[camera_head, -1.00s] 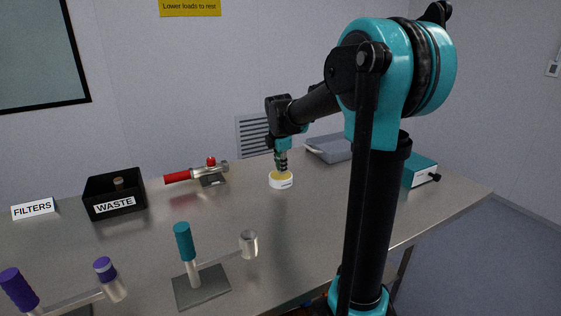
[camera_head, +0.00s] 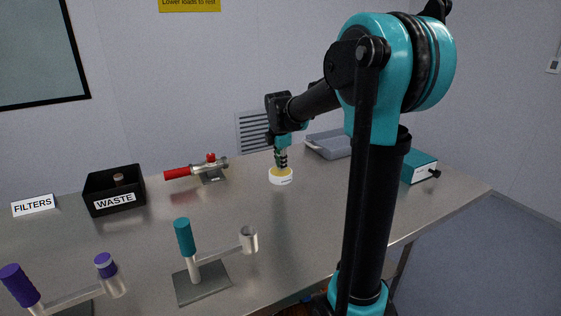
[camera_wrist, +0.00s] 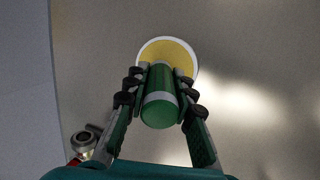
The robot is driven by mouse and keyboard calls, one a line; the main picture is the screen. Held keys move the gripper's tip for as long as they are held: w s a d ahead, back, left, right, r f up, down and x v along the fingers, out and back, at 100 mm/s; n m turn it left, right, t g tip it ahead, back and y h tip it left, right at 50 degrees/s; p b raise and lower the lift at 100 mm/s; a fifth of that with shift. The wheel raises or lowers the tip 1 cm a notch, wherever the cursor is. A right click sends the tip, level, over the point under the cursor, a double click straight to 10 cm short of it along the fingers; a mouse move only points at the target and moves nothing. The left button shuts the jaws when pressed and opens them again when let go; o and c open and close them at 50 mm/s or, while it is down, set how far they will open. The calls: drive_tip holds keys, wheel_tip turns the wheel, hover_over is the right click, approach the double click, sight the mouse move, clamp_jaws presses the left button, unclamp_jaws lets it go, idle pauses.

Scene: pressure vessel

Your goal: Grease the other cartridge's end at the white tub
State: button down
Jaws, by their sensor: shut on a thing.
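My gripper (camera_head: 281,159) is shut on a green cartridge (camera_wrist: 160,103) with a pale band, directly above the white tub (camera_head: 281,180). In the wrist view the cartridge lies between both fingers, and its far end overlaps the yellow grease (camera_wrist: 168,50) inside the tub's white rim. Whether that end touches the grease I cannot tell. A purple-topped piece (camera_head: 104,265) sits in the clear cup of the purple-handled stand at the front left.
The teal-handled stand (camera_head: 202,285) has an apparently empty clear cup (camera_head: 249,240). A black WASTE box (camera_head: 114,201) holds a small item. A red-handled metal fitting (camera_head: 196,170) is left of the tub. A grey tray (camera_head: 330,147) and teal box (camera_head: 419,168) are right.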

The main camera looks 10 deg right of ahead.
drive_tip(key=shift+f, duration=0.5)
idle(1.2)
drive_tip(key=shift+r, duration=3.5)
drive_tip(key=shift+s, duration=0.1)
